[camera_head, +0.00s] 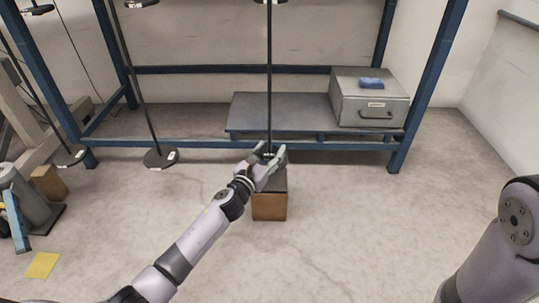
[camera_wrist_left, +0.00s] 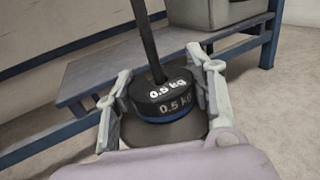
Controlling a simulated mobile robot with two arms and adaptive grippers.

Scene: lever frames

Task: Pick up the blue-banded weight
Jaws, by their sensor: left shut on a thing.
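The blue-banded weight (camera_wrist_left: 165,98) is a dark disc marked 0.5 kg with a blue stripe round its lower edge, seen in the left wrist view. It sits around a dark upright rod, above a wider dark plate (camera_wrist_left: 190,130). My left gripper (camera_wrist_left: 158,100) has a finger on each side of the weight and is shut on it. In the head view my left gripper (camera_head: 269,155) is at the rod's lower part, above a brown block (camera_head: 269,208), and largely hides the weight. Only part of my right arm shows at the right edge; its gripper is out of view.
A blue steel frame (camera_head: 420,95) stands behind, with a low grey shelf (camera_head: 255,115) bearing a grey metal box (camera_head: 350,100). Other rods with dark discs (camera_head: 160,158) hang at the left. A yellow sheet (camera_head: 42,265) lies on the floor. The floor at front right is clear.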

